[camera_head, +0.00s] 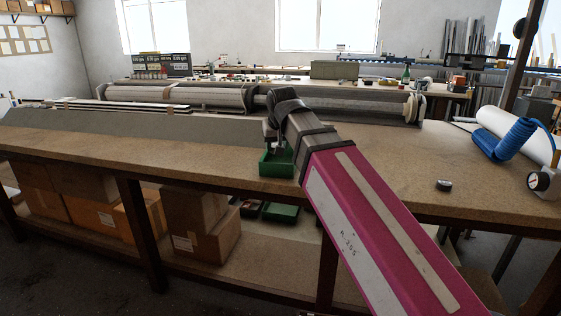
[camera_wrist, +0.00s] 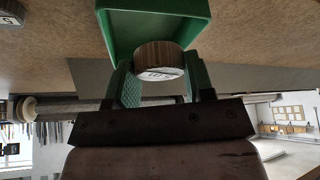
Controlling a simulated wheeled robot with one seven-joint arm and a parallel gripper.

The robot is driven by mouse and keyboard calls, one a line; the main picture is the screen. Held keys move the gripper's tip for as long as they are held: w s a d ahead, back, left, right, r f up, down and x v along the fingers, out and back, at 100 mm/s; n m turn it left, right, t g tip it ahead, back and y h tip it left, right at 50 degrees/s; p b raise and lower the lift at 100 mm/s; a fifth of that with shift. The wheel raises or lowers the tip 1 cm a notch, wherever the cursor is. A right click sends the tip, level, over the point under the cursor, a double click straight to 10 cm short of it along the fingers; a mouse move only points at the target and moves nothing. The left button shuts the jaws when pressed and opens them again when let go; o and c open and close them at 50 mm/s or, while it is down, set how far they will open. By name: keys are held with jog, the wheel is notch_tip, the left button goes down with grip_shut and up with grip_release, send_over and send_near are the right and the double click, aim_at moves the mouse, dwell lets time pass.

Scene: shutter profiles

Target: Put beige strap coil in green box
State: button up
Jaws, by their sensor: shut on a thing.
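The green box (camera_head: 276,169) stands at the front edge of the workbench. It fills the top of the wrist view (camera_wrist: 118,30). The beige strap coil (camera_wrist: 160,56), with a brownish ribbed side and a pale marked face, sits between the green fingers of my gripper (camera_wrist: 159,85). My gripper is shut on it. In the head view my gripper (camera_head: 278,143) points down at the green box, and the coil cannot be made out clearly there. In the wrist view the coil overlaps the box opening; how deep it sits is unclear.
A small dark round coil (camera_head: 444,185) lies on the bench at right. Long roller shutter profiles (camera_head: 335,103) lie behind.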

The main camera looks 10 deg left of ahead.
jog(key=w+f, duration=0.1)
jog(key=w, duration=0.1)
jog(key=w+f, duration=0.3)
jog(key=w, duration=0.2)
jog(key=shift+w+a+f, duration=0.1)
jog(key=shift+f, duration=2.05)
jog(key=o, duration=0.7)
jog(key=shift+f, duration=0.1)
jog(key=v, duration=1.2)
